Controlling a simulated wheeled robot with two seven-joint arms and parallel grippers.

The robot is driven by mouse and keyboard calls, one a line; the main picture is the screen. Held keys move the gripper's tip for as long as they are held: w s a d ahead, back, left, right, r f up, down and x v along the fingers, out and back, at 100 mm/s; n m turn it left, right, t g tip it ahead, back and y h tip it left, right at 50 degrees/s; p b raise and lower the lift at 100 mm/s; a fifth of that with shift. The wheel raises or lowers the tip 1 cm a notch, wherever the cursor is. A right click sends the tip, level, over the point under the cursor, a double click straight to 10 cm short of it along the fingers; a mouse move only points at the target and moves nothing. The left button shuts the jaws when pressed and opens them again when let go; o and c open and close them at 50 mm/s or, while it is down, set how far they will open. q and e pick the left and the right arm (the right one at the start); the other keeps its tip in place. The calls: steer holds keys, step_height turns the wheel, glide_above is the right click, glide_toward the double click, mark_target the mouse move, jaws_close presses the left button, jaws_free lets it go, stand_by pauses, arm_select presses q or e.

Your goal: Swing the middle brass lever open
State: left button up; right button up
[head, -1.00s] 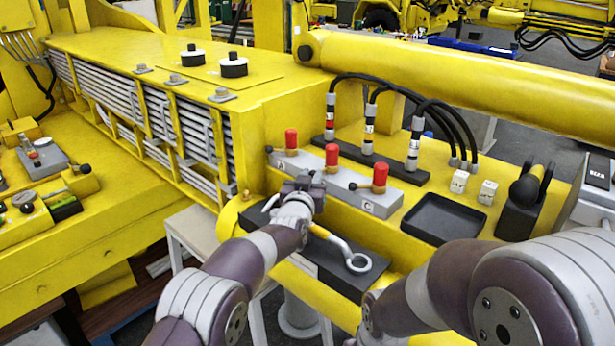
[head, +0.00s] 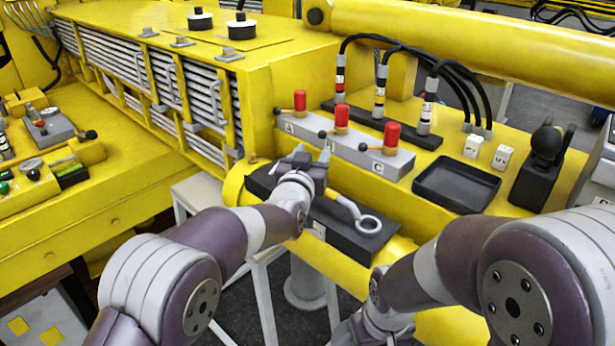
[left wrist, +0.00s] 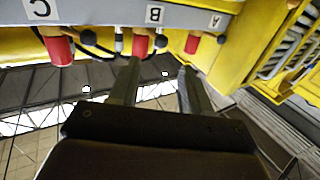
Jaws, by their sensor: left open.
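A grey block (head: 350,150) carries three small brass levers under red caps, marked A, B and C. The middle lever's red cap (head: 341,115) stands upright, and its brass arm with a black ball knob (head: 322,134) points left, like the other two. My left gripper (head: 306,156) is open and empty in front of the block, just left of and nearer than the middle lever. In the left wrist view, its fingers (left wrist: 160,75) point towards the B and A levers, with B's red cap (left wrist: 140,46) near one fingertip. No contact can be made out. My right gripper is out of view.
Black hoses (head: 380,80) rise behind the block. An empty black tray (head: 455,186) sits to its right. A large yellow tube (head: 470,45) crosses behind.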

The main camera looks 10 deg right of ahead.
arm_select(q)
steer(key=shift+b+v, duration=0.6)
steer(key=shift+v, duration=1.7)
